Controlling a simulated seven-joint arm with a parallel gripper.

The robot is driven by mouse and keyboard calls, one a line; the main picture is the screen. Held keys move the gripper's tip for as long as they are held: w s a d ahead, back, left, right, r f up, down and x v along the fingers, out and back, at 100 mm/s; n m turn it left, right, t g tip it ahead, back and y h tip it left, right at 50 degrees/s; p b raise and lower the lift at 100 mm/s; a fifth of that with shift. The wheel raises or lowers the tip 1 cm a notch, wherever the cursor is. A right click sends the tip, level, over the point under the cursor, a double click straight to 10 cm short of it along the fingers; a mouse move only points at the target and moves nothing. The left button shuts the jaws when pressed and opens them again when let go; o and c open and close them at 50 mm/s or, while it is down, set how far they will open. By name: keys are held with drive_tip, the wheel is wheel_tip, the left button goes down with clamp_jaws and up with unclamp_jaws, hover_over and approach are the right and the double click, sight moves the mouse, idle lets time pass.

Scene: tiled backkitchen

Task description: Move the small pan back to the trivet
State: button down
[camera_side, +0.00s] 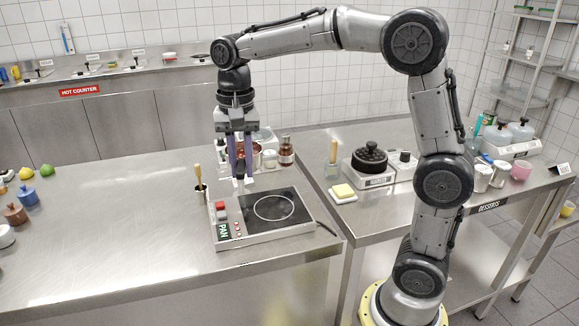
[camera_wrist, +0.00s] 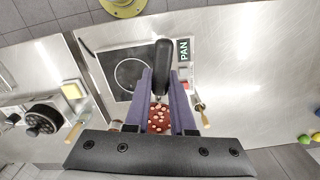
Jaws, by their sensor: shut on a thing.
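My gripper (camera_wrist: 163,85) is shut on this handle. I cannot tell whether the pan rests on something or is held clear.
The black hob (camera_side: 273,207) labelled PAN is bare in front of my gripper. A pot with a wooden-handled tool (camera_side: 199,188) stands left of it, and a brown bottle (camera_side: 286,152) stands behind. The steel counter (camera_side: 120,220) at left is mostly clear.

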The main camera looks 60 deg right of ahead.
drive_tip(key=w+a+f+n, duration=0.1)
drive_tip(key=w+a+f, duration=0.2)
drive_tip(key=f, duration=0.1)
drive_tip(key=w+a+f, duration=0.3)
drive_tip(key=a, duration=0.1)
drive_tip(key=w+a+f+n, duration=0.1)
drive_tip(key=w+a+f, duration=0.2)
drive_tip(key=a+f, duration=0.1)
drive_tip(key=shift+w+f+n, duration=0.3)
drive_tip(key=shift+w, duration=0.05)
drive_tip(key=shift+a+f, duration=0.3)
drive_tip(key=shift+f, duration=0.1)
drive_tip(key=shift+s+f, duration=0.1)
drive_tip(key=shift+f, duration=1.7)
drive_tip(key=shift+f, duration=0.15)
drive_tip(key=shift+c, duration=1)
unclamp_jaws()
drive_tip(key=shift+f, duration=0.1)
